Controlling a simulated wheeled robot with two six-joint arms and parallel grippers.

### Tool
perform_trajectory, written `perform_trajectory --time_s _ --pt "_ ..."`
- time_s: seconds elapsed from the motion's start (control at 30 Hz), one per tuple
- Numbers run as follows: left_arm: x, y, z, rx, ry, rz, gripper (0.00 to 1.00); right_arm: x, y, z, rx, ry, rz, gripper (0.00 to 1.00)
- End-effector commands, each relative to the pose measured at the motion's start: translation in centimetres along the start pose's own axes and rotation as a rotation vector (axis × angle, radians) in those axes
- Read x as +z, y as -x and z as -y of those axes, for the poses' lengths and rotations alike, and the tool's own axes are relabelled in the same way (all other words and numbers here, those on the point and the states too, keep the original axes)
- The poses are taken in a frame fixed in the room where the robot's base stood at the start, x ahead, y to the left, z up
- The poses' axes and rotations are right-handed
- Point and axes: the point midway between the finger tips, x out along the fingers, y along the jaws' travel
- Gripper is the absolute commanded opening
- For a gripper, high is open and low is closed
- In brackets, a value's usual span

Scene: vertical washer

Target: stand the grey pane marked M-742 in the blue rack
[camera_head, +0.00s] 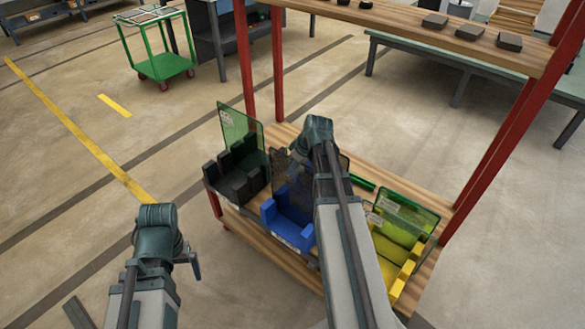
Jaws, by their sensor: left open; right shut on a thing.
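The blue rack (287,222) sits on the wooden bench between a black rack and a yellow rack. A dark, see-through grey pane (281,170) is upright at the blue rack, partly behind my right arm. Its marking cannot be read, and its lower edge is not clear enough to tell whether it rests in a slot. My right gripper (300,158) is at the pane's upper part and is shut on it; its fingertips are mostly hidden by the wrist. My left gripper (191,262) is open and empty, left of the bench and apart from the racks.
A green pane (236,128) stands in the black rack (233,184). Yellow-green panes (404,218) stand in the yellow rack (395,268). A green bar lies behind them. Red posts (496,140) carry a wooden shelf (400,18) above.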

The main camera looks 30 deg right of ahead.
Motion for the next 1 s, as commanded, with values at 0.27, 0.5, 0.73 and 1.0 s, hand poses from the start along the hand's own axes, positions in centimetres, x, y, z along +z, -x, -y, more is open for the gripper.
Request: perform_trajectory --time_s 0.27,0.5,0.73,1.0 --pt "-0.02 -0.37 -0.04 0.0 0.0 0.0 0.95 0.11 -0.34 0.0 0.0 0.0 -0.002 0.0" --pt "-0.04 -0.65 -0.06 0.0 0.0 0.0 0.95 0.21 -0.6 0.0 0.0 0.0 -0.002 0.0" --pt "-0.04 -0.75 -0.07 0.0 0.0 0.0 0.95 0.25 -0.7 0.0 0.0 0.0 -0.002 0.2" --pt "-0.05 -0.77 -0.07 0.0 0.0 0.0 0.95 0.28 -0.72 0.0 0.0 0.0 -0.001 0.42"
